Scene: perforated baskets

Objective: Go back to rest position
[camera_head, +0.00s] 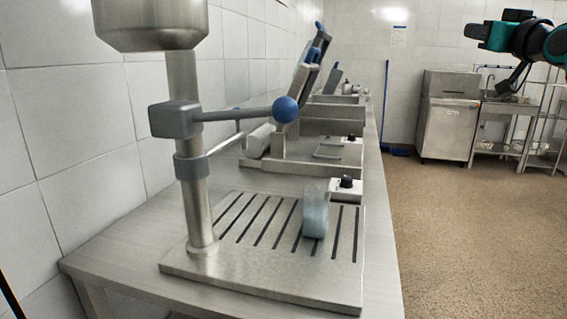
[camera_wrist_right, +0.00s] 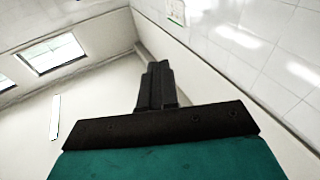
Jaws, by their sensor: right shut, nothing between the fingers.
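My right gripper (camera_head: 474,31) is at the upper right of the head view, raised in the air over the open floor, clear of the work table. Its black fingers (camera_wrist_right: 157,86) show in the right wrist view, shut together with nothing between them, in front of the teal gripper body. The right wrist view shows only wall and ceiling beyond them. My left gripper is not in view.
A steel table (camera_head: 130,240) runs along the tiled wall. On it stands a press with a blue lever knob (camera_head: 285,109); a pale blue-grey piece (camera_head: 315,212) sits on its slotted base. Slicers stand behind. A steel cabinet (camera_head: 448,125) is at the back. Brown floor (camera_head: 480,240) is clear.

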